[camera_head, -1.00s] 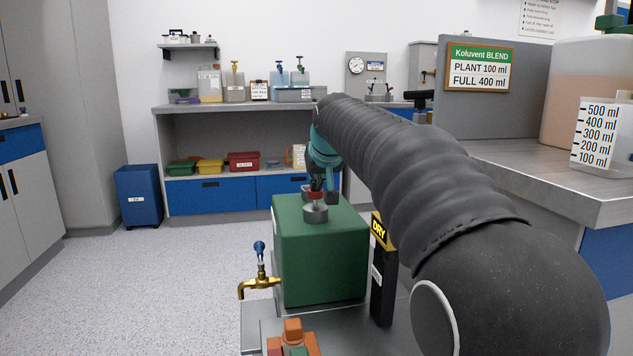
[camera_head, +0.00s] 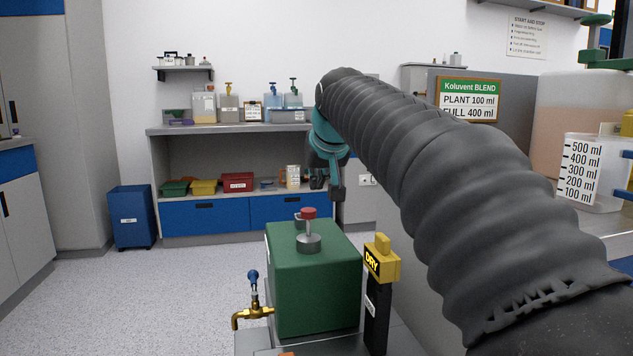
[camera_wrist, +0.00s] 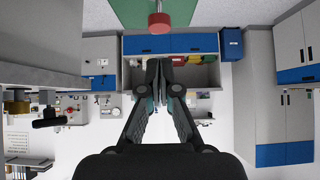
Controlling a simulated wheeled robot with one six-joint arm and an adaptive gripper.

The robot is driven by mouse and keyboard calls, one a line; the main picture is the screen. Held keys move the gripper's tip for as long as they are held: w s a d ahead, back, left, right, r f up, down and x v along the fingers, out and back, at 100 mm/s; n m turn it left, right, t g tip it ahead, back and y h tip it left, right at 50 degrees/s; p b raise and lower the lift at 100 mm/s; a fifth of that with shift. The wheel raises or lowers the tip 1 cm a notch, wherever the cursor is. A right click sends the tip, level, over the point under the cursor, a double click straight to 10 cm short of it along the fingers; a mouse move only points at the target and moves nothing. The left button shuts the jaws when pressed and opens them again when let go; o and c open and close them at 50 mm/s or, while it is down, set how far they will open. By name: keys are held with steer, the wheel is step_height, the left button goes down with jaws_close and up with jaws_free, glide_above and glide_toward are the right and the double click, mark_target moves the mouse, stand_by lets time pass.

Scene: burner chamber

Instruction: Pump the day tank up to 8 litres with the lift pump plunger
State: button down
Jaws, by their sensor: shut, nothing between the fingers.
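The green day tank (camera_head: 315,285) stands in front of me with a lift pump plunger on top, a red knob (camera_head: 308,212) on a short rod in a grey collar (camera_head: 309,243). A brass tap (camera_head: 254,312) with a blue handle is at the tank's left. My gripper (camera_head: 337,193) is shut and empty, above and to the right of the knob, apart from it. In the wrist view, my gripper (camera_wrist: 164,66) has its fingers together, and the red knob (camera_wrist: 160,22) shows beyond them over the green tank top. No litre scale on the tank is readable.
A yellow-topped black post marked DRY (camera_head: 373,262) stands close at the tank's right. My arm passes near the right bench, where a measuring jug (camera_head: 580,175) stands. A shelf unit (camera_head: 230,130) with bins is behind, and a blue bin (camera_head: 132,215) is at left. The floor at left is clear.

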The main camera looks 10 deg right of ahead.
stand_by(0.4)
step_height(320, 180, up, 4)
steer(key=shift+r+p, duration=0.15)
steer(key=shift+p, duration=0.6)
steer(key=shift+w, duration=0.1)
steer(key=b, duration=0.1)
glide_above(310, 212)
step_height(310, 212, down, 7)
steer(key=shift+f, duration=0.15)
step_height(310, 212, down, 3)
steer(key=shift+f+b, duration=0.1)
steer(key=shift+b, duration=0.55)
steer(key=shift+f, duration=0.35)
